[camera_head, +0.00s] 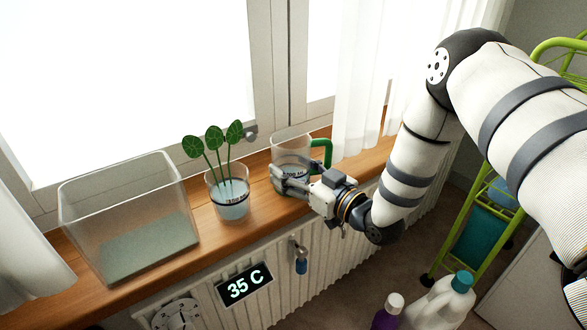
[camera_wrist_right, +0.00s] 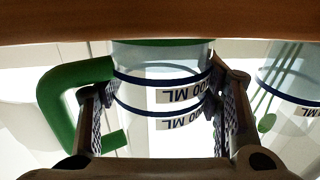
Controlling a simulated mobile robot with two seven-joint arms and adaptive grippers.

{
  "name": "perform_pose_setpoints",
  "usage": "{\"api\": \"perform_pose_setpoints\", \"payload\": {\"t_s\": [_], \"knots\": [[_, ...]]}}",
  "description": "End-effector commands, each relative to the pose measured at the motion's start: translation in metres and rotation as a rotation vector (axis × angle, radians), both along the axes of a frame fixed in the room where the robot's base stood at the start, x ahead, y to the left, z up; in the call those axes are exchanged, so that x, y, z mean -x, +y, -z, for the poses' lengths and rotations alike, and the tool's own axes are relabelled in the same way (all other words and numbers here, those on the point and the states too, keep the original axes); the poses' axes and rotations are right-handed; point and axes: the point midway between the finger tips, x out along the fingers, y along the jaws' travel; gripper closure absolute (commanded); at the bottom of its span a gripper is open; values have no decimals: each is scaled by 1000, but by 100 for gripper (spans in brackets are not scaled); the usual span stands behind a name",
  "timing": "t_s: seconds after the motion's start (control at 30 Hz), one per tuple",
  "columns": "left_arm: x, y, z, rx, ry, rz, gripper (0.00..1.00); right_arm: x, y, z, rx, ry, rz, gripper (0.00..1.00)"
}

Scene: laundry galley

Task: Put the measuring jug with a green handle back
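The clear measuring jug with a green handle (camera_head: 291,148) stands upright on the wooden windowsill (camera_head: 190,262), with its handle to the right. Blue bands and an ML label show on it in the right wrist view (camera_wrist_right: 165,75), which looks upside down. My right gripper (camera_head: 279,181) is at the near side of the jug, low on its body. In the wrist view its fingers (camera_wrist_right: 160,118) are on either side of the jug, with a slim gap at the left finger; that finger lies between body and handle. My left gripper is not in view.
A clear cup with a round-leaved plant (camera_head: 232,205) stands just left of the jug. A large clear tank (camera_head: 130,220) is further left. Below are a radiator with a 35 C display (camera_head: 244,286) and a valve (camera_head: 299,255). Bottles (camera_head: 440,302) and a green cart (camera_head: 470,235) are at the right.

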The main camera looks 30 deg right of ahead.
Motion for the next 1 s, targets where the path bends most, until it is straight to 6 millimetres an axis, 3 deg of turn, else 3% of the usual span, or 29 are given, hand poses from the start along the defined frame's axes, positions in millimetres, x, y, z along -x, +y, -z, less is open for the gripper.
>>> {"api": "perform_pose_setpoints", "payload": {"t_s": [0.03,0.07,0.43,0.8,1.0], "knots": [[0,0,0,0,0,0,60,0,0,0,0,0,0,28],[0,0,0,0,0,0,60,0,0,0,0,0,0,22],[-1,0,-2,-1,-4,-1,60,3,-1,-6,0,0,1,22],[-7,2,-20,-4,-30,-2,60,94,-15,-8,-2,1,1,22],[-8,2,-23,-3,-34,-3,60,118,-18,-6,0,0,0,22]]}}
